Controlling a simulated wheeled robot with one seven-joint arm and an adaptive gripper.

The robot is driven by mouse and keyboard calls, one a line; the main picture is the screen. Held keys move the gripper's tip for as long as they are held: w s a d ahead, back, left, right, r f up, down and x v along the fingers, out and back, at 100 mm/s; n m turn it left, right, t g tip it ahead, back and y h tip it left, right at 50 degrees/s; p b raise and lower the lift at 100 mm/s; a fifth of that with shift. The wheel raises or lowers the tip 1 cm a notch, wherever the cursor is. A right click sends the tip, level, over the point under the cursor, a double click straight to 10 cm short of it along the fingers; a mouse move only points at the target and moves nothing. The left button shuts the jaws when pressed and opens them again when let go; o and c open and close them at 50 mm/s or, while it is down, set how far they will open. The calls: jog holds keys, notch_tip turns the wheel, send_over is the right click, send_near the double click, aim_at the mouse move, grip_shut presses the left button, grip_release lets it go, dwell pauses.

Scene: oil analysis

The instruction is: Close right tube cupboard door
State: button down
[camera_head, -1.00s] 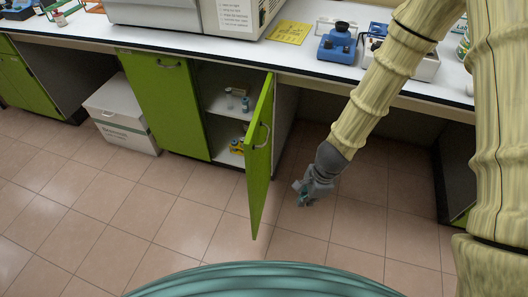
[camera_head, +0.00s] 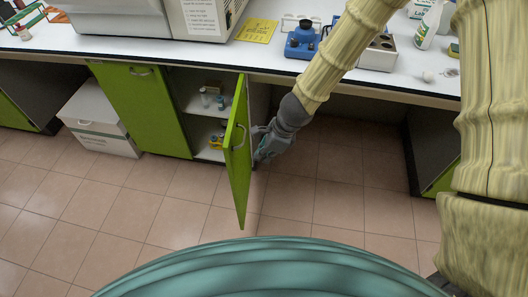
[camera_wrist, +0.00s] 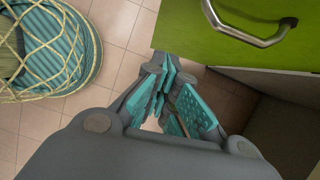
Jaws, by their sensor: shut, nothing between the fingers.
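The right cupboard door (camera_head: 238,175) is green and stands open, swung out toward me and seen nearly edge-on. Its metal handle (camera_head: 241,137) is on the face turned to the right. In the wrist view the door (camera_wrist: 200,38) and its handle (camera_wrist: 250,28) fill the upper right. My gripper (camera_head: 262,152) is just right of the door, on the handle side. It is shut and empty, and its teal finger pads (camera_wrist: 172,95) lie close to the door's lower part in the wrist view. I cannot tell whether it touches the door.
The left green door (camera_head: 140,110) is shut. A white box (camera_head: 100,115) stands on the floor at left. The worktop (camera_head: 270,66) overhangs above, and tiled floor (camera_head: 190,215) is clear in front.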

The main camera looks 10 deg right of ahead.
aim_at(236, 146)
jog(key=w+a+f, duration=0.1)
jog(key=a+f, duration=0.5)
jog(key=shift+w+a+f, duration=0.15)
jog(key=shift+w, duration=0.05)
dwell(0.4)
jog(key=shift+a, duration=0.1)
